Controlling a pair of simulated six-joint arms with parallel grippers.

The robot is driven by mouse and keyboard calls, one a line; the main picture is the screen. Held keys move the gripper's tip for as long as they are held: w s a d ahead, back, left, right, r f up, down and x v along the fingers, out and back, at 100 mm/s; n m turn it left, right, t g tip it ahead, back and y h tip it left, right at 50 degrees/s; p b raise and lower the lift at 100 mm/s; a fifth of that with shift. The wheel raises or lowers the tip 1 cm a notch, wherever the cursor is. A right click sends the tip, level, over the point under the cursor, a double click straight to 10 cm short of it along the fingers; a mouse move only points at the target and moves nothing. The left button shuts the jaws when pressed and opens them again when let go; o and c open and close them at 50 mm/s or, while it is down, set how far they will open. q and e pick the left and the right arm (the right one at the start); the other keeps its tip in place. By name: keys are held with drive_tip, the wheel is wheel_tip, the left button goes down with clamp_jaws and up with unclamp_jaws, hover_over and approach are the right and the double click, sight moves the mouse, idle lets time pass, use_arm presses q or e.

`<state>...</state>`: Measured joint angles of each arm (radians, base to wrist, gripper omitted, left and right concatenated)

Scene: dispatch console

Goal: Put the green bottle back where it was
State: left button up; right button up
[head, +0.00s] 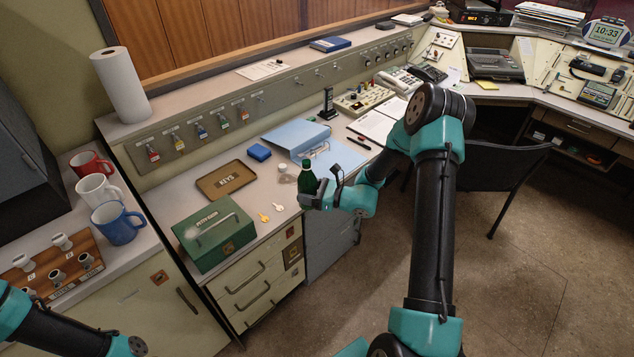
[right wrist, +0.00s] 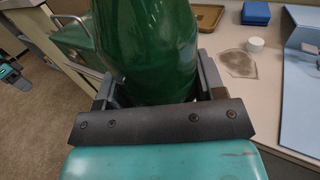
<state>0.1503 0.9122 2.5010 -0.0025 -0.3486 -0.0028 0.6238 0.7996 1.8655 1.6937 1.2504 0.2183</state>
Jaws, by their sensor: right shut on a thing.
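The green bottle (head: 306,181) is upright in my right gripper (head: 319,196), near the front edge of the desk (head: 262,192). In the right wrist view the bottle (right wrist: 148,45) fills the space between the two fingers, which are shut on it. Its lower end is hidden by the gripper there. A dark patch (right wrist: 240,63) shows on the desk beside the bottle in that view. My left arm shows at the bottom left of the head view. A small teal and dark part of it is at the left edge of the right wrist view, too small to read.
A green cash box (head: 212,232), a KEYS tray (head: 226,180), two keys, a small blue box (head: 259,152) and a white lidded pot (head: 283,168) stand left of the bottle. A blue folder (head: 305,143) lies behind. Mugs (head: 97,190) stand on the left counter.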

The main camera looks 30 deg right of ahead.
drive_tip(key=w+d+f, duration=0.1)
drive_tip(key=w+d, duration=0.7)
drive_tip(key=w, duration=0.5)
drive_tip(key=shift+w+d+f, duration=0.15)
drive_tip(key=shift+w+f, duration=0.05)
drive_tip(key=shift+w, duration=0.2)
drive_tip(key=shift+f, duration=1.8)
drive_tip(key=shift+f, duration=0.1)
drive_tip(key=o, duration=1.1)
